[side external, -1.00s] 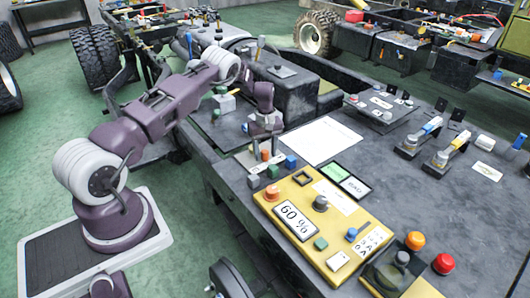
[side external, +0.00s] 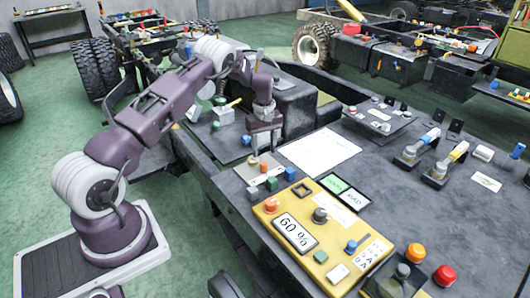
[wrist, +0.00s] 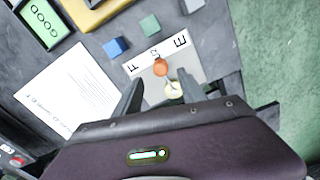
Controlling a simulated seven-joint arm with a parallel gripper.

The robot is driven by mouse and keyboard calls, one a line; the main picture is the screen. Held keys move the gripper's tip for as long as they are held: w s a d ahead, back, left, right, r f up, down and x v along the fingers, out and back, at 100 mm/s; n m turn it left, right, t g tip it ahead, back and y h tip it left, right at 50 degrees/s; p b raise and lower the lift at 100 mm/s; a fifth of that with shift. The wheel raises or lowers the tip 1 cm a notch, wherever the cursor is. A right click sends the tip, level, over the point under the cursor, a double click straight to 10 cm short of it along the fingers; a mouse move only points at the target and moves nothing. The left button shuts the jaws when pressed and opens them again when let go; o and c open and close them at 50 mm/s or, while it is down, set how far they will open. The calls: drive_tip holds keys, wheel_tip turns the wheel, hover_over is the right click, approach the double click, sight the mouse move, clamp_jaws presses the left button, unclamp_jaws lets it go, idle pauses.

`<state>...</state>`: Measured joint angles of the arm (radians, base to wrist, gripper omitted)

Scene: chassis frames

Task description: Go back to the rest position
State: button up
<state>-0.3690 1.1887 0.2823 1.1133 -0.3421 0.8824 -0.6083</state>
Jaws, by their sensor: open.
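My gripper (side external: 264,151) is open and points down over the small fuel-gauge plate on the dark chassis deck. In the wrist view my gripper (wrist: 160,86) has its two fingers spread. The white gauge strip (wrist: 165,52) is marked F, 1/2 and E. An orange knob (wrist: 160,68) and a pale round knob (wrist: 174,89) show between the fingers in that view. The orange knob also shows just below the fingertips in the side view (side external: 264,167). Nothing is visibly held. My wrist housing hides the lower part of the wrist view.
A blue block (side external: 290,174), a green block (side external: 271,184) and a dark block (side external: 253,194) stand near the plate. A yellow panel (side external: 300,268) with buttons lies in front. A white sheet (side external: 318,152) lies flat to the right. Green floor is open at left.

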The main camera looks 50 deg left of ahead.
drive_tip(key=d+r+m+t, duration=0.1)
drive_tip(key=d+r, duration=0.2)
drive_tip(key=r, duration=0.3)
drive_tip(key=s+d+r+m, duration=0.1)
drive_tip(key=d+r, duration=0.1)
drive_tip(key=r, duration=0.3)
drive_tip(key=d+r+m+t, duration=0.1)
drive_tip(key=d+r, duration=0.2)
drive_tip(key=r, duration=0.3)
drive_tip(key=s+d+r+m, duration=0.3)
drive_tip(key=s+d+r, duration=0.5)
drive_tip(key=r, duration=0.3)
drive_tip(key=s+d+r+m+t, duration=0.1)
drive_tip(key=s+d+r+m, duration=0.15)
drive_tip(key=s, duration=0.35)
drive_tip(key=s+d+r+m+t, duration=0.1)
drive_tip(key=s+d+r+m, duration=0.1)
drive_tip(key=s+d+r, duration=0.3)
drive_tip(key=s+d+f+m, duration=0.1)
drive_tip(key=s+f+m, duration=0.1)
drive_tip(key=s, duration=0.5)
drive_tip(key=s+d+f+m+t, duration=0.1)
drive_tip(key=s+f+m, duration=0.1)
drive_tip(key=s, duration=0.5)
drive_tip(key=shift+s+d+f+t, duration=0.15)
drive_tip(key=shift+s+f+t, duration=0.05)
drive_tip(key=shift+f+t, duration=0.1)
